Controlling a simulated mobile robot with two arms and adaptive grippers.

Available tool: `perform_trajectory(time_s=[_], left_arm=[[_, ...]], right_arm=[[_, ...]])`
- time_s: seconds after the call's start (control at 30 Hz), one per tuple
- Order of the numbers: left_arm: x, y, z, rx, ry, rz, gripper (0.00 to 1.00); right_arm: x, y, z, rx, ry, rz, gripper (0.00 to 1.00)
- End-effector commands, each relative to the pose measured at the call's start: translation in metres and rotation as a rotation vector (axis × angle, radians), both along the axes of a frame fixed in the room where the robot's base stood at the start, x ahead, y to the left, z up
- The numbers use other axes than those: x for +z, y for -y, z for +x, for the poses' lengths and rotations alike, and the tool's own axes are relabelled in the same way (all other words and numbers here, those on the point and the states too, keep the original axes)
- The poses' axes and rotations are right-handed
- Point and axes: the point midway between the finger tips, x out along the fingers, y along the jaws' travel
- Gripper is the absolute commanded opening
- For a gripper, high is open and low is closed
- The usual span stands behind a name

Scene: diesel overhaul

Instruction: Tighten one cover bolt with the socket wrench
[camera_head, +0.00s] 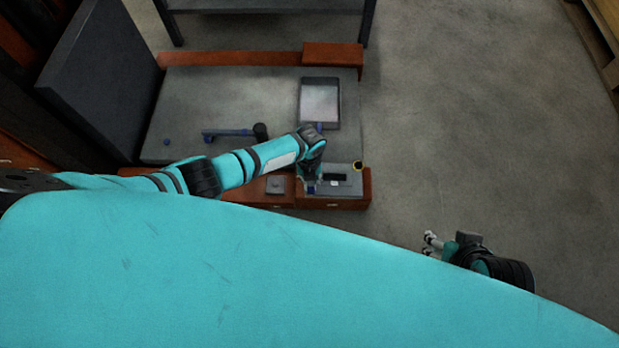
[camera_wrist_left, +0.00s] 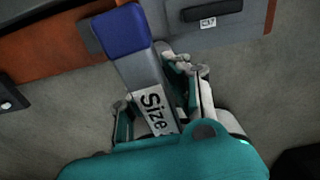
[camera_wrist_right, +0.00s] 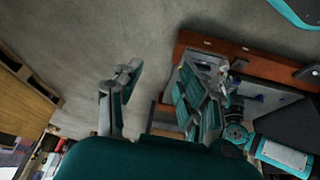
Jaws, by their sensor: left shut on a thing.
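My left gripper (camera_wrist_left: 160,92) is shut on a grey bar-shaped tool (camera_wrist_left: 135,60) with a blue end and a white label reading "Size". Whether it is the socket wrench I cannot tell; its far end is hidden behind the gripper. In the head view my left gripper (camera_head: 311,178) is above the near right corner of the workbench. Another tool with a blue handle and dark head (camera_head: 228,133) lies on the grey bench top. My right gripper (camera_wrist_right: 155,92) is open and empty; in the head view it (camera_head: 432,243) is over the floor at right. No cover bolt can be made out.
The grey bench top (camera_head: 200,95) has orange edges and carries a grey tray (camera_head: 320,103). A tall dark panel (camera_head: 100,75) stands at left. The floor at right is clear.

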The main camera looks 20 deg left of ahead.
Motion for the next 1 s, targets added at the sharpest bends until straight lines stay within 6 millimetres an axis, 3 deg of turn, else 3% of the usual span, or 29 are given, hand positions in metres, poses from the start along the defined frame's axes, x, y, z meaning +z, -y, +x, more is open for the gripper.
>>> perform_trajectory(time_s=[0.3,0.67,1.0], left_arm=[[0.003,0.0,0.0,-0.002,0.001,-0.001,0.0],[0.016,0.0,0.0,0.005,0.0,-0.001,0.0],[0.017,0.001,0.0,0.334,-0.001,-0.002,0.0]], right_arm=[[0.002,0.0,-0.001,0.0,-0.005,-0.001,0.4],[0.004,0.008,-0.029,-0.011,-0.136,-0.027,0.4],[0.013,0.008,-0.029,-0.011,-0.135,-0.027,0.4]])
